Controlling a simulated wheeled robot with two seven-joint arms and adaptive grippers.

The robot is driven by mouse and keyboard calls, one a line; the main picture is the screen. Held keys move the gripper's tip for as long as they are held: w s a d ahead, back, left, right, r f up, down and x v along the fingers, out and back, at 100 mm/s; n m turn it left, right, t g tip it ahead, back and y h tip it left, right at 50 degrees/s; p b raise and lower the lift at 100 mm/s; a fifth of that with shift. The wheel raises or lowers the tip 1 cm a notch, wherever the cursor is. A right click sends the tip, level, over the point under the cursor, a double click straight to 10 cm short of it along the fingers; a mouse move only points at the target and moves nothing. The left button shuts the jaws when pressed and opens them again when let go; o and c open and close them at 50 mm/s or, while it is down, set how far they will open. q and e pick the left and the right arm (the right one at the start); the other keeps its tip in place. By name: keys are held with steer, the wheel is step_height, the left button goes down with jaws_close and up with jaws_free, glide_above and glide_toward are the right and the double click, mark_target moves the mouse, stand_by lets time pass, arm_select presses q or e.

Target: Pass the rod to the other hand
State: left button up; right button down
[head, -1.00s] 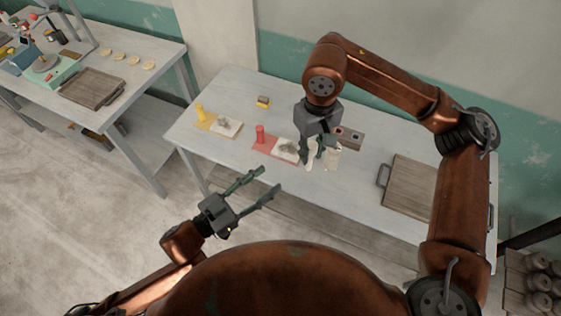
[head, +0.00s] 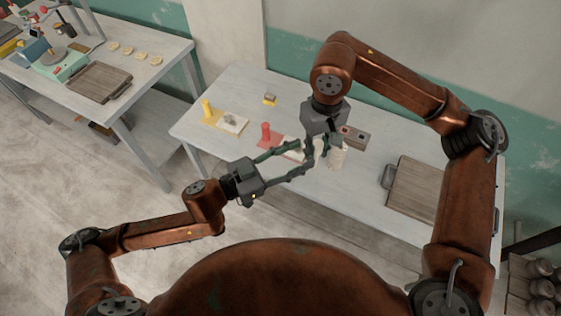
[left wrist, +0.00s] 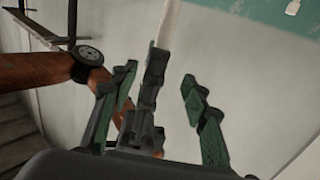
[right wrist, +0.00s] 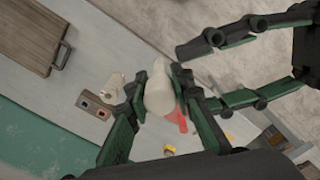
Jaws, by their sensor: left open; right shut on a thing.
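The rod (right wrist: 158,92) is off-white and is gripped between the fingers of my right gripper (right wrist: 160,80). In the left wrist view the rod (left wrist: 168,24) sticks out past the right gripper's dark finger. In the head view my right gripper (head: 322,148) hangs above the table, and the rod is mostly hidden by the fingers. My left gripper (head: 304,157) is open and reaches in from the left, close to the right gripper. In the left wrist view its fingers (left wrist: 159,76) stand apart on both sides of the right gripper's finger; I cannot tell whether they touch it.
A wooden board (head: 414,187) lies at the right.

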arm_select(q)
steer(key=x, duration=0.5)
steer(key=shift+a, duration=0.1)
steer(key=shift+c, duration=0.3)
